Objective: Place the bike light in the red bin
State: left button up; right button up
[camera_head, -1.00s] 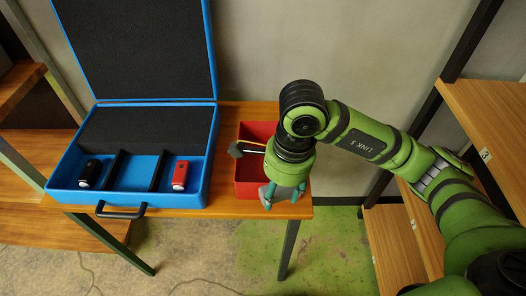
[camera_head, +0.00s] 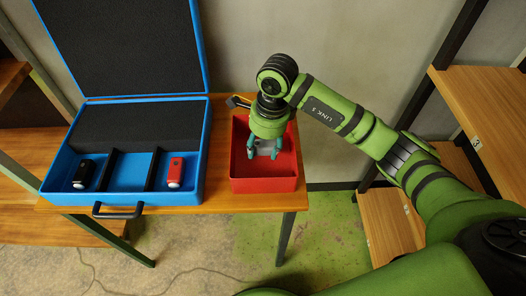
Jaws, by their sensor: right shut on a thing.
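The red bin (camera_head: 265,185) stands on the right end of the wooden table, open at the top. My right gripper (camera_head: 264,152) points down over the bin's opening. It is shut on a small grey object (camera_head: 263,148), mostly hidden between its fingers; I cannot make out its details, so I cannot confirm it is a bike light. A black light (camera_head: 83,173) lies in the left compartment of the blue case, and a red light (camera_head: 176,172) with a pale end lies in its right compartment. My left gripper is not in view.
The open blue case (camera_head: 130,199) fills the table left of the bin, with its lid up. A dark-headed tool (camera_head: 238,102) shows at the bin's back left edge. Wooden shelves (camera_head: 484,105) stand at the right. The floor in front of the table is clear except for a cable.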

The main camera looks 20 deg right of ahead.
aim_at(263, 155)
notch_tip(263, 155, down, 4)
jog(key=shift+w+r+p, duration=0.1)
jog(key=shift+r+p, duration=0.05)
jog(key=shift+p, duration=0.45)
jog(key=shift+f, duration=0.2)
jog(key=shift+f, duration=0.25)
jog(key=o, duration=1.2)
jog(key=shift+r, duration=0.1)
